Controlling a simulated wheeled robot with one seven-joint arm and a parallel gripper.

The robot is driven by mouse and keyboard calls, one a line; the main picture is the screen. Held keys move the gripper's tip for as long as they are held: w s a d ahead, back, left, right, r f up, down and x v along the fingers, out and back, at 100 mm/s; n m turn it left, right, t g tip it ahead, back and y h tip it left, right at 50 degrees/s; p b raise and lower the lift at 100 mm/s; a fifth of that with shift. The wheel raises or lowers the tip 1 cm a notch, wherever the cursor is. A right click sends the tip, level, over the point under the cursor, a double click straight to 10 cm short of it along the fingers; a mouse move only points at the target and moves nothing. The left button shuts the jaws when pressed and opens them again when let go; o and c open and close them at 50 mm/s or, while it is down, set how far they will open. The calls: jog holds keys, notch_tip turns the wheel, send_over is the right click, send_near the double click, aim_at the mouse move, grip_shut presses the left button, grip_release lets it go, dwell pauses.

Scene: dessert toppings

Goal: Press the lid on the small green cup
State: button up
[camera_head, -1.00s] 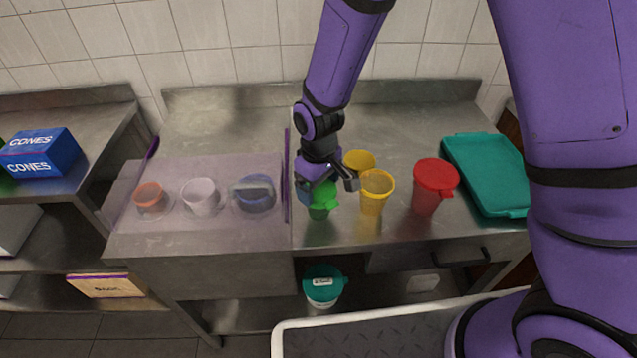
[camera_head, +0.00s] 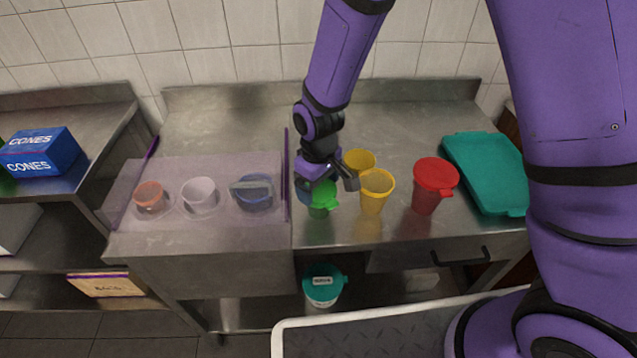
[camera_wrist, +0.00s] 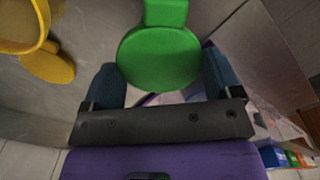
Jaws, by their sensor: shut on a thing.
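The small green cup (camera_head: 318,212) stands near the front edge of the steel counter. Its bright green lid (camera_head: 326,196) is at the cup's mouth, with its tab toward the lower right; I cannot tell whether it is fully seated. My gripper (camera_head: 315,187) is above the cup, shut on the lid. In the wrist view the round green lid (camera_wrist: 160,58) lies between my two blue-grey fingers (camera_wrist: 162,85). The lid hides the cup's rim there.
Two yellow cups (camera_head: 374,192) stand close to the right of the green cup. A red lidded cup (camera_head: 427,196) and a teal tray (camera_head: 485,172) are farther right. A clear-covered bay (camera_head: 225,225) with several small tubs is left. The counter's back (camera_head: 230,120) is clear.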

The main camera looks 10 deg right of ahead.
jog(key=shift+f, duration=0.2)
dwell(0.4)
jog(key=o, duration=0.7)
jog(key=shift+r, duration=0.1)
jog(key=shift+r, duration=2.9)
grip_shut()
